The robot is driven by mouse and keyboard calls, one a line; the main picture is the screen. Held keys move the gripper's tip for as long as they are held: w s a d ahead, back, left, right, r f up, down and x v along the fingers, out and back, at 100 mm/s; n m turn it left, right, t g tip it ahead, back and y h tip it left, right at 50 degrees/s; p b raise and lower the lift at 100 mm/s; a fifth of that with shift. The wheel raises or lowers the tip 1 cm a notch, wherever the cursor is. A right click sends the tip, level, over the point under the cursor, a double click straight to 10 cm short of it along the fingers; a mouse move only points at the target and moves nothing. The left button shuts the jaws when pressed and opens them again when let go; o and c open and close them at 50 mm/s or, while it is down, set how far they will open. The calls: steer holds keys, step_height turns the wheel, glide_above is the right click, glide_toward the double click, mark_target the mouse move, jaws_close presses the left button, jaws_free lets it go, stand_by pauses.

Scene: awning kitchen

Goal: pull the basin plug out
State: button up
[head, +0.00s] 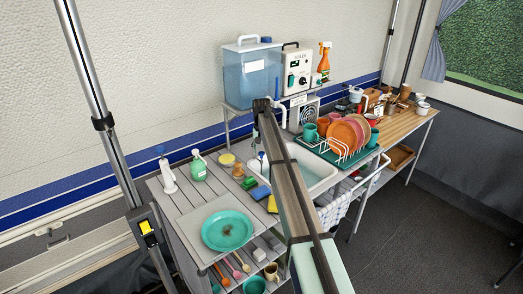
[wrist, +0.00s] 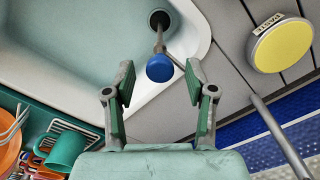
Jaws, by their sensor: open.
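In the wrist view the pale basin (wrist: 60,50) fills the upper left. A dark round fitting with a light rim (wrist: 159,19) lies at its inner edge; I cannot tell whether it is the plug or the bare drain. A grey stem runs from there to a round blue knob (wrist: 159,68). My gripper (wrist: 160,75) is open, its green-padded fingers on either side of the knob, with clear gaps and no contact visible. In the head view the basin (head: 322,184) shows right of my arm, which hides much of it and my gripper.
A yellow-topped round container (wrist: 282,43) stands beside the basin. A green dish rack (head: 335,151) with orange plates adjoins the basin. A teal plate (head: 227,231) lies on the slatted counter. A water tank (head: 252,75) and a boxed unit (head: 297,70) stand on the shelf behind.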

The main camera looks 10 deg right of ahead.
steer(key=shift+f, duration=0.15)
steer(key=shift+c, duration=0.4)
jaws_close()
steer(key=shift+r+p, duration=0.3)
steer(key=shift+r, duration=1.7)
steer(key=shift+o, duration=0.4)
jaws_free()
step_height(320, 180, up, 12)
